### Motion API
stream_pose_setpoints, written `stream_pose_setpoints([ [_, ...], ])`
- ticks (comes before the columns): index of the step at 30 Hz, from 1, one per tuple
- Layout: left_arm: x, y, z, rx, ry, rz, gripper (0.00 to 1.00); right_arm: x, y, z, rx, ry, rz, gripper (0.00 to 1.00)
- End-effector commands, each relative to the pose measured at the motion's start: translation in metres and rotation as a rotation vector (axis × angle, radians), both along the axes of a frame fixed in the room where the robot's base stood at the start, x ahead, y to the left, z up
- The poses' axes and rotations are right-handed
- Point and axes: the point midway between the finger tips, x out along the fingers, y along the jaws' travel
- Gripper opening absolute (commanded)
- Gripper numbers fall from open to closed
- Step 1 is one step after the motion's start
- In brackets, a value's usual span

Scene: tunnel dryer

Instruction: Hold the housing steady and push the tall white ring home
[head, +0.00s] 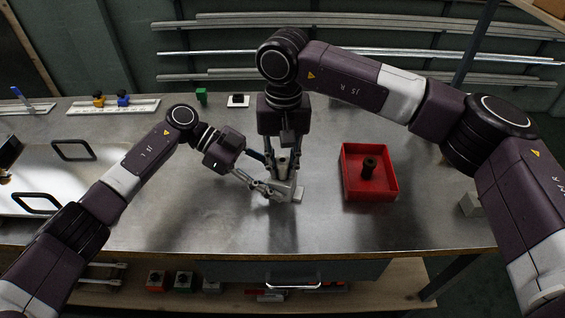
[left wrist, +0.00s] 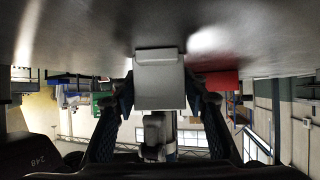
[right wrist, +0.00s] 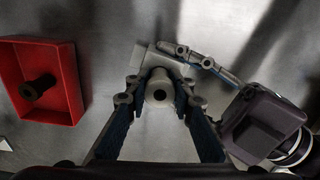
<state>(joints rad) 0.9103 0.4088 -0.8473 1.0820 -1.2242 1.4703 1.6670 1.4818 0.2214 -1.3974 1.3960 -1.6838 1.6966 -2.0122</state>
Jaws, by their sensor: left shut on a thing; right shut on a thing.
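The light grey housing (head: 298,193) stands on the metal bench in the middle of the head view. It fills the middle of the left wrist view (left wrist: 159,85). My left gripper (head: 277,190) is shut on it from the left, low down. The tall white ring (right wrist: 160,91) has a dark round bore and is seen from above in the right wrist view. It also shows in the head view (head: 283,158). My right gripper (right wrist: 162,88) points down and is shut on the ring over the housing. How deep the ring sits in the housing is hidden.
A red tray (head: 392,190) with a dark brown bushing (head: 369,168) stands to the right. A small grey block (head: 470,204) lies by the right edge. A green block (head: 201,96) and a white plate (head: 238,101) are at the back. The front of the bench is clear.

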Motion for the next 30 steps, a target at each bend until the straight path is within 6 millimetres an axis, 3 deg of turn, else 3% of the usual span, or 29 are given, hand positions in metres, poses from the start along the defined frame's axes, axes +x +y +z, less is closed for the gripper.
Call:
stream_pose_setpoints([
  [8,0.000,0.000,0.000,0.000,0.000,0.000,0.19,0.000,0.000,-0.008,-0.001,0.000,0.000,0.00],
  [9,0.000,0.000,0.000,0.000,0.000,-0.001,0.19,0.000,0.000,-0.008,0.000,0.000,0.000,0.25],
  [14,0.000,0.000,0.000,0.000,0.000,-0.001,0.19,0.000,0.000,-0.008,-0.001,0.001,0.000,0.42],
  [24,0.000,0.000,0.000,0.000,0.000,-0.001,0.19,0.000,0.000,-0.005,-0.001,0.001,0.000,0.43],
  [30,0.000,0.000,0.000,0.000,-0.001,0.000,0.19,0.001,0.000,0.023,0.001,-0.004,-0.001,0.43],
])
